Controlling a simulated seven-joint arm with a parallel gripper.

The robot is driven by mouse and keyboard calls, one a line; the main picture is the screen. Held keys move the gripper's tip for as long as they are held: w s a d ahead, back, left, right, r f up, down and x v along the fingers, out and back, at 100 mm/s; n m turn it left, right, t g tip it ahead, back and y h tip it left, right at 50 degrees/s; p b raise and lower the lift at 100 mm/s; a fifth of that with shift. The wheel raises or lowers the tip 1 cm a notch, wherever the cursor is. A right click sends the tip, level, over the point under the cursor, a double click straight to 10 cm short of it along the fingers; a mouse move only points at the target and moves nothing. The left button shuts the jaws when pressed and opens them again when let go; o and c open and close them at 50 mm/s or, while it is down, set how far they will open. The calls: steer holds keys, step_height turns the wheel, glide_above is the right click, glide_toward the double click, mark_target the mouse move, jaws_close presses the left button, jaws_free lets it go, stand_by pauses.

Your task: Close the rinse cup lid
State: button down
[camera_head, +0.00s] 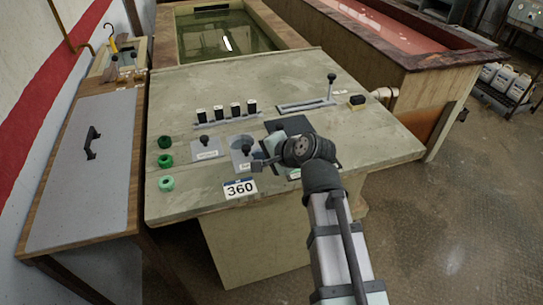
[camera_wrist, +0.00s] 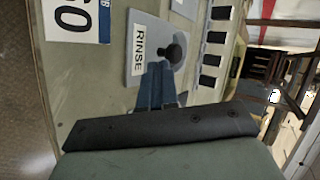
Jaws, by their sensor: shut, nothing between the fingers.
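The rinse cup plate (camera_wrist: 140,62) is pale grey and carries the label RINSE in the wrist view. A grey round area on it holds a dark round knob (camera_wrist: 177,51). In the head view the same plate (camera_head: 236,164) lies near the panel's middle, with the knob (camera_head: 247,149) on it. I cannot tell how far the lid covers the cup. My gripper (camera_wrist: 158,70) is shut and empty, its blue-grey fingertips beside the knob over the plate. In the head view my gripper (camera_head: 258,163) is just right of the plate, and my wrist hides the area to its right.
A similar plate with a knob (camera_head: 206,146) lies to the left. Several black switches (camera_head: 235,108) stand behind, green buttons (camera_head: 165,161) at left. A slider lever (camera_head: 331,80) is at back right. A 360 sign (camera_head: 240,188) is on the front edge.

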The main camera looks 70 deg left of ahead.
steer(key=shift+s+a+f, duration=0.1)
steer(key=shift+s+a, duration=0.15)
steer(key=shift+a, duration=0.2)
steer(key=shift+s+a+f, duration=0.1)
steer(key=shift+s+a, duration=0.1)
steer(key=shift+a, duration=0.25)
steer(key=a, duration=0.8)
steer(key=shift+a+r, duration=0.1)
steer(key=shift+a, duration=0.15)
